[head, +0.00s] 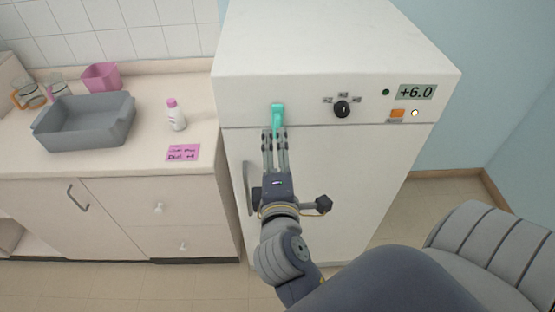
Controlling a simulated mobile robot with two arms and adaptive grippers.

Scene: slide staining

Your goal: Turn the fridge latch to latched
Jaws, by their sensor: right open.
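The fridge (330,50) is a white box with a control strip along its upper front. The teal latch (278,113) sits near the left end of that strip, at the seam above the door, and looks upright. My right gripper (274,134) is open and points at the latch from below. Its fingertips overlap the lower end of the latch in the head view. I cannot tell whether they touch it. The fridge door (335,165) appears closed. My left gripper is not in view.
The fridge strip carries a black knob (342,109), an orange button (397,113) and a display (416,92) reading +6.0. A door handle (248,188) stands out left of my gripper. The counter at left holds a grey basin (84,135), a bottle (175,117) and a pink note (183,153).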

